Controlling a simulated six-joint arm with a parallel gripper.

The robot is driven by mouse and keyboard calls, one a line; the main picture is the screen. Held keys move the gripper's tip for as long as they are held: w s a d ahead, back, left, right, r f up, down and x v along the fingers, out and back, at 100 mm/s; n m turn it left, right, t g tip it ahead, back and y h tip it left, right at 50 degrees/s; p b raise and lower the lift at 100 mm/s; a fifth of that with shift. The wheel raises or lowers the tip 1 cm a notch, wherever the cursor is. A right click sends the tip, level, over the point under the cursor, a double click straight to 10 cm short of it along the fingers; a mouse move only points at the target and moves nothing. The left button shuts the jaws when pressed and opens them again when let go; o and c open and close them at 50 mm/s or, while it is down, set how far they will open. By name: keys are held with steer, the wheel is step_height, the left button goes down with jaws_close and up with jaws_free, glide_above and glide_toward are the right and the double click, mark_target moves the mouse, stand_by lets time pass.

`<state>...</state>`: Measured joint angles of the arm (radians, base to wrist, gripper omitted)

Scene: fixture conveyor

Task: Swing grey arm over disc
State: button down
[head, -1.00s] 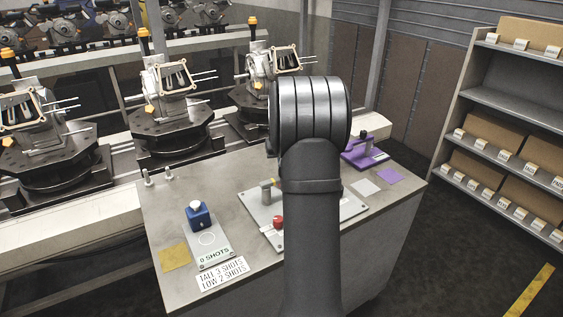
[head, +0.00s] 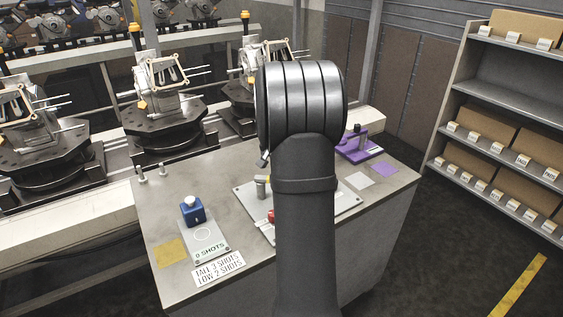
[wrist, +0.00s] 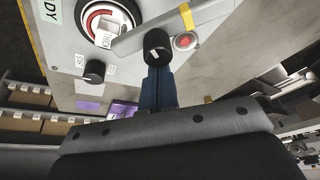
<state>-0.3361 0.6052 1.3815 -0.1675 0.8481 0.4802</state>
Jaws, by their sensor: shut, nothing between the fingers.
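In the wrist view, the grey arm (wrist: 208,18) is a flat bar with a yellow band, running diagonally above the grey plate (wrist: 65,55). A black knob (wrist: 157,42) shows in front of the bar. My gripper (wrist: 158,72) is shut and empty, its blue fingers close to this knob; contact cannot be told. In the head view, my own arm hides the gripper, the disc and much of the plate (head: 247,193).
A red button (wrist: 185,41) and another black knob (wrist: 95,71) sit near the bar. On the bench (head: 160,210) stand a blue block (head: 192,214) at left and a purple fixture (head: 358,148) at right. Engine parts on the conveyor (head: 160,85) line the back.

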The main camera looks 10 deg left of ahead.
steer(key=shift+s, duration=0.15)
stand_by(0.4)
steer(key=w, duration=0.5)
steer(key=v, duration=1)
steer(key=shift+s+d, duration=0.2)
steer(key=shift+s, duration=0.25)
steer(key=shift+f, duration=0.1)
step_height(320, 180, down, 9)
steer(key=shift+s, duration=0.35)
steer(key=shift+f, duration=0.2)
